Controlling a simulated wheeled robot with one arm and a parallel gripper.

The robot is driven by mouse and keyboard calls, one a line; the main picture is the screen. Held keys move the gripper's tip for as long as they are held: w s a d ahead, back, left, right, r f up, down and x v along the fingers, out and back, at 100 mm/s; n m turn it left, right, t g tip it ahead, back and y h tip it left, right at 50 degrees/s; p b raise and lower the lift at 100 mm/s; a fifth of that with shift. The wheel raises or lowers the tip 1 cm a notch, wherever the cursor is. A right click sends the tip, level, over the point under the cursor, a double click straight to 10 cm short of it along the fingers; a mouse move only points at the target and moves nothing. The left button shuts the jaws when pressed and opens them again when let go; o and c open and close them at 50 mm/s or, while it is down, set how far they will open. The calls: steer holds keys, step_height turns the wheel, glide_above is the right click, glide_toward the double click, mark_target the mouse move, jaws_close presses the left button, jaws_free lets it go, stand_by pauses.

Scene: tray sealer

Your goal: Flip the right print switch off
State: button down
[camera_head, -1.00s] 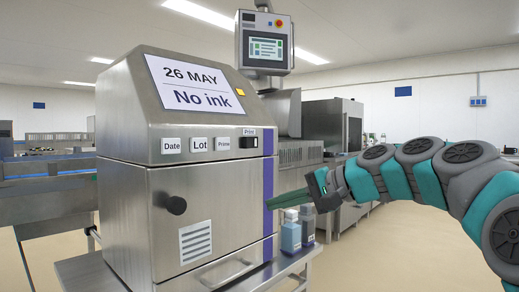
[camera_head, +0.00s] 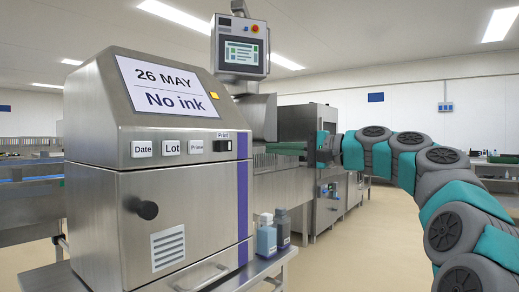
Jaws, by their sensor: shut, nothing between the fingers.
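The steel printer cabinet (camera_head: 90,200) stands at left. Its tilted screen (camera_head: 168,88) reads "26 MAY" and "No ink". The print switch (camera_head: 222,146), a small black rocker with a pale right part under the label "Print", sits at the right end of the button row. Only one print switch shows. My gripper (camera_head: 270,148) is shut and empty.
The Date (camera_head: 142,149), Lot (camera_head: 170,147) and Prime (camera_head: 197,146) buttons sit left of the switch. An amber light (camera_head: 214,95) is above. Bottles (camera_head: 267,235) stand on the side shelf below my gripper. A control panel (camera_head: 240,48) rises behind. Floor at right is clear.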

mark_target(223, 147)
steer(key=x, duration=1.2)
steer(key=shift+w+a+f+p, duration=0.1)
steer(key=shift+w+a+p, duration=0.05)
steer(key=shift+p, duration=0.25)
steer(key=shift+a, duration=0.15)
steer(key=shift+a+m+t+h, duration=0.3)
steer(key=shift+t, duration=0.1)
steer(key=shift+w, duration=0.1)
steer(key=s+a+b+v, duration=0.1)
steer(key=s+v, duration=0.1)
steer(key=v, duration=1.1)
steer(key=shift+s+b, duration=0.35)
steer(key=shift+s, duration=0.2)
